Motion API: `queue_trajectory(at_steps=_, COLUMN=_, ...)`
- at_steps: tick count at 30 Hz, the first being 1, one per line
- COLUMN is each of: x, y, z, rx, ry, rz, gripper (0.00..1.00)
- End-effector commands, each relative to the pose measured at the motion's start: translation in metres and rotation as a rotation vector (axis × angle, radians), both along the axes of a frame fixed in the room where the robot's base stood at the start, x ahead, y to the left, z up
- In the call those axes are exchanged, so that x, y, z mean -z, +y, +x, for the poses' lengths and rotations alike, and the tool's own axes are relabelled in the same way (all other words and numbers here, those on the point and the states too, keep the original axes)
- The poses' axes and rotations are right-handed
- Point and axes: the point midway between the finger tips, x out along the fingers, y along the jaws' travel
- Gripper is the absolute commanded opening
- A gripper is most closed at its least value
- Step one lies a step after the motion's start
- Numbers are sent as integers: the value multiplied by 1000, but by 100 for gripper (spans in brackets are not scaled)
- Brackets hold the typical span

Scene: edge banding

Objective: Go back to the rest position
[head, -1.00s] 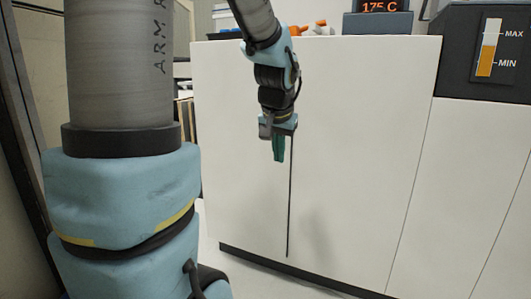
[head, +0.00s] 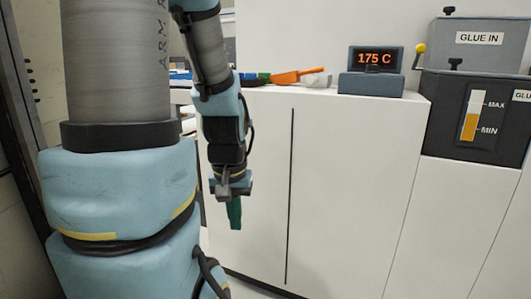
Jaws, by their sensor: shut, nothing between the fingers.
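My gripper (head: 235,222) hangs pointing down in front of the white machine cabinet (head: 345,190), left of the dark vertical slit in its front. Its green fingers are together with nothing between them. My arm reaches down to it from the upper left, and my own large arm links fill the left of the view. The gripper is below the cabinet's top edge and appears clear of the front panel.
On the cabinet top are an orange-handled tool (head: 297,75), a display reading 175 C (head: 376,60) and a glue unit (head: 480,110) with a level gauge and a yellow-knobbed lever (head: 420,48). Floor shows at the bottom, near the cabinet's base.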

Motion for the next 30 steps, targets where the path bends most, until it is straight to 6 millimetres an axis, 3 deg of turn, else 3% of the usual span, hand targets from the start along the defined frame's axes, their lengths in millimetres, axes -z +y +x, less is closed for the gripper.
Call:
queue_trajectory(at_steps=1, x=-34, y=0, z=0, rx=0, ry=0, rz=0, gripper=0)
queue_trajectory(at_steps=12, x=-147, y=0, z=0, rx=1, ry=0, rz=0, gripper=0)
queue_trajectory(at_steps=18, x=-200, y=0, z=0, rx=1, ry=0, rz=0, gripper=0)
queue_trajectory(at_steps=24, x=-223, y=0, z=0, rx=1, ry=0, rz=0, gripper=0)
queue_trajectory(at_steps=30, x=-223, y=0, z=0, rx=1, ry=0, rz=0, gripper=0)
